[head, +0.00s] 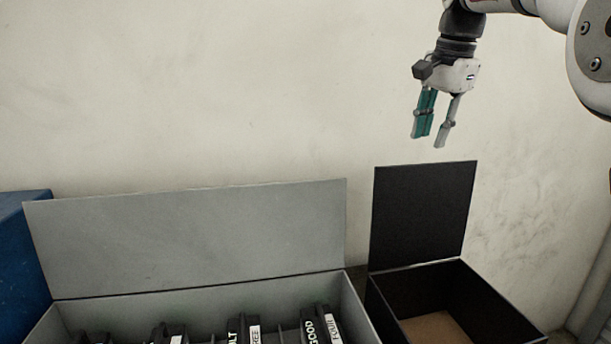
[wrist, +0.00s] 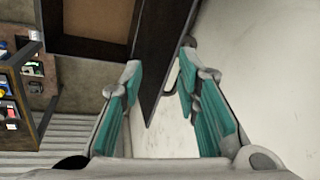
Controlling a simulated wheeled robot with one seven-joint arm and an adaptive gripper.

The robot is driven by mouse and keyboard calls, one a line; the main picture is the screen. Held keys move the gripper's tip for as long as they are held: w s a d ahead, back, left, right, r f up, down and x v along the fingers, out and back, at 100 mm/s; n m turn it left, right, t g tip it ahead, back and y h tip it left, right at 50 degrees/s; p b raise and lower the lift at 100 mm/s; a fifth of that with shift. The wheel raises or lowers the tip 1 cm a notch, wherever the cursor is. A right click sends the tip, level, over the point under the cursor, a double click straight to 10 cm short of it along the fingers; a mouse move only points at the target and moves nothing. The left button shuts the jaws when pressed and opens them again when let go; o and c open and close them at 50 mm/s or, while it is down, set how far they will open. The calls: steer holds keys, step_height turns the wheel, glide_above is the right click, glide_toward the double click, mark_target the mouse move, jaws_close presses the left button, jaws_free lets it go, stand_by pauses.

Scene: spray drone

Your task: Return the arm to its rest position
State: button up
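My gripper (head: 431,122) hangs from my arm at the upper right of the head view, fingers pointing down. It is above the raised lid of the black box and apart from it. In the wrist view my gripper (wrist: 158,92) shows two teal-padded fingers spread apart with nothing held between them. The edge of the black lid (wrist: 160,62) shows beyond the fingertips, in the gap between them.
A black box (head: 388,318) with its lid up and a brown bottom stands at the lower right. A grey box (head: 352,308) with several labelled black items stands left of it, lid up. A blue object (head: 22,265) is far left. A shelf with items (wrist: 28,125) shows in the wrist view. A pale wall is behind.

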steer(key=s+a+n, duration=0.3)
steer(key=s+n, duration=0.1)
steer(key=s, duration=0.7)
steer(key=s+a+f+n+t, duration=0.1)
steer(key=s+f+n, duration=0.3)
steer(key=s+f, duration=0.4)
steer(key=s+a+f+n+t, duration=0.1)
steer(key=s+f+n, duration=0.3)
steer(key=s+f, duration=0.5)
steer(key=s, duration=0.5)
steer(key=shift+s+a+f+h, duration=0.15)
steer(key=shift+s+a+h, duration=0.15)
steer(key=shift+s+a, duration=0.05)
